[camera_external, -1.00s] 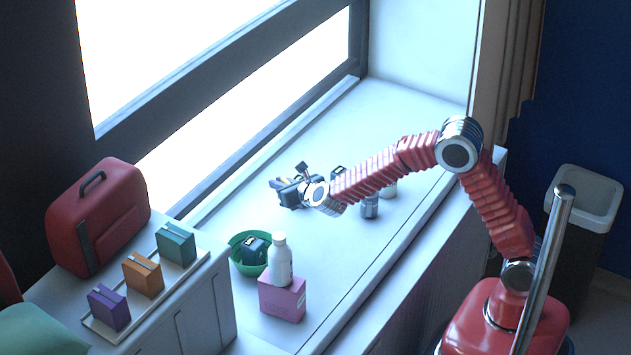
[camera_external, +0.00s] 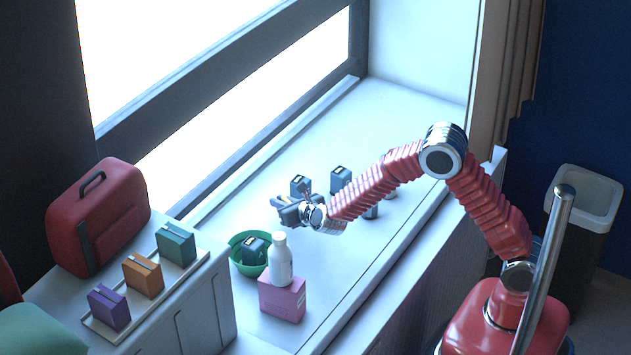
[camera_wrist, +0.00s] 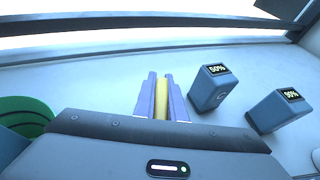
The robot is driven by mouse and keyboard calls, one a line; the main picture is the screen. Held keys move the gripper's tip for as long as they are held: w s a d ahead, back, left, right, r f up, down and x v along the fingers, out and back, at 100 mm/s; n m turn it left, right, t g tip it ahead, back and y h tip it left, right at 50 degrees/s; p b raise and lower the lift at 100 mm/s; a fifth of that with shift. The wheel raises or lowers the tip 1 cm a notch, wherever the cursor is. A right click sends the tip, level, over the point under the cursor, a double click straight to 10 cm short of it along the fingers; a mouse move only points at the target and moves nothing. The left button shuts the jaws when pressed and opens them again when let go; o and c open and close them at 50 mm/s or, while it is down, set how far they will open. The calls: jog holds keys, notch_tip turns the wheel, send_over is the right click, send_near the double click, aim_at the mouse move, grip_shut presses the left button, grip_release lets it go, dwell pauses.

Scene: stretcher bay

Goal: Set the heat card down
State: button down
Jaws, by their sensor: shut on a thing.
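The heat card (camera_wrist: 162,98) appears to be the thin yellow piece upright between the two lilac fingers in the wrist view. My gripper (camera_wrist: 162,100) is shut on it. In the external view my gripper (camera_external: 279,207) is low over the white window ledge (camera_external: 345,245), to the upper right of the green bowl. The card is only a small yellowish speck there. I cannot tell whether its lower edge touches the ledge.
Two blue-grey blocks with lit displays, one nearer (camera_wrist: 212,88) and one farther right (camera_wrist: 277,110), stand right of my fingers. The green bowl (camera_external: 237,262) holds a dark block. A white bottle (camera_external: 280,262) stands on a pink box (camera_external: 283,302).

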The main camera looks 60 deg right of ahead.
jog(key=shift+f, duration=1.6)
jog(key=shift+f, duration=0.15)
jog(key=c, duration=1.8)
grip_release()
jog(key=v, duration=1.2)
jog(key=shift+d, duration=0.1)
